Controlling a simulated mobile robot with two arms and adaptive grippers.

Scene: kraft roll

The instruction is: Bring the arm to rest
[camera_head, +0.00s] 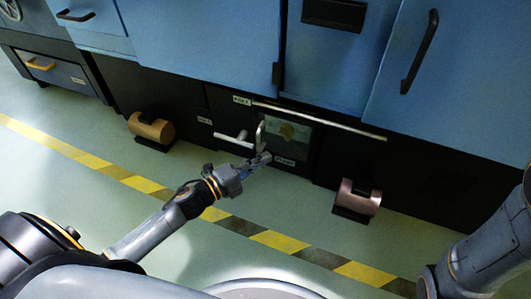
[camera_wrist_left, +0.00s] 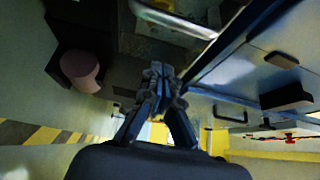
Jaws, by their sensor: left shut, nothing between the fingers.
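My left gripper (camera_head: 262,158) reaches out low in front of the dark lower panel of the blue machine. Its fingers are shut with nothing between them. In the left wrist view the closed fingertips (camera_wrist_left: 160,78) point toward the dark front. A metal handle (camera_head: 232,139) and a small window (camera_head: 292,133) with something tan inside are close to the fingertips. I cannot tell whether the fingers touch the panel or handle. Part of my right arm (camera_head: 490,245) shows at the right edge; its gripper is out of view.
A tan roll (camera_head: 153,127) sits on a dark holder to the left, and a pinkish roll (camera_head: 358,198) to the right. A pale rail (camera_head: 320,120) runs above the window. Yellow-black floor tape (camera_head: 278,240) crosses open green floor (camera_head: 60,180).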

